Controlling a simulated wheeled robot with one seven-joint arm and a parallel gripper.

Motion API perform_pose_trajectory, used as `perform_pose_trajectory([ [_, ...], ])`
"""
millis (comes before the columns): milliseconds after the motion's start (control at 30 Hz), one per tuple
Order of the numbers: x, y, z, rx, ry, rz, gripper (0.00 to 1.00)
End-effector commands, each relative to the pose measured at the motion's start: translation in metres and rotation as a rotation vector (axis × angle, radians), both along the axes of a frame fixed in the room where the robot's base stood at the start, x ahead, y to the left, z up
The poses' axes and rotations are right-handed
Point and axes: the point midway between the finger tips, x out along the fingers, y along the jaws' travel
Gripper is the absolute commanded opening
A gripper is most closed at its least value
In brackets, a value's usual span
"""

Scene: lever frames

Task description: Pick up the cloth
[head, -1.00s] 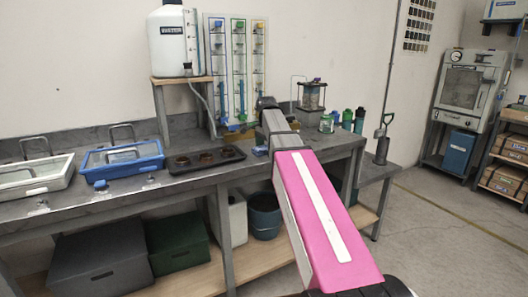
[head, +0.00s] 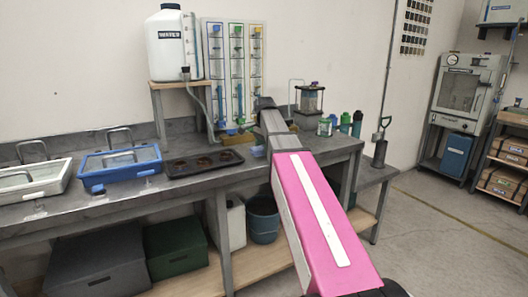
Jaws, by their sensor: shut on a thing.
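My arm, a pink link and then grey ones, reaches from the lower right over the bench. The dark far end of the arm is my gripper (head: 264,104); its fingertips are mostly hidden behind the arm. A small pale blue patch (head: 258,152) shows at the left side of the grey link, above the bench's front edge. It may be a part of the cloth, but it is too small to tell. The rest of the cloth is hidden. My gripper is shut on it.
A dark tray with round cups (head: 204,161), a blue-rimmed basin (head: 94,184) and a white basin (head: 42,191) stand left on the bench (head: 120,204). A water tank (head: 172,50) is behind. Green-capped bottles (head: 345,122) stand right of my arm.

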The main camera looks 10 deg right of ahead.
Motion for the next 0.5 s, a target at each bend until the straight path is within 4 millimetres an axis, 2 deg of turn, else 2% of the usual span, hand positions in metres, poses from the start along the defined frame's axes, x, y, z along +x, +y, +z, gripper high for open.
perform_pose_trajectory([
  [133, 0.001, 0.000, 0.026, 0.000, -0.003, 0.000, 0.38],
  [500, -0.046, 0.068, 0.072, 0.000, -0.002, 0.003, 0.38],
])
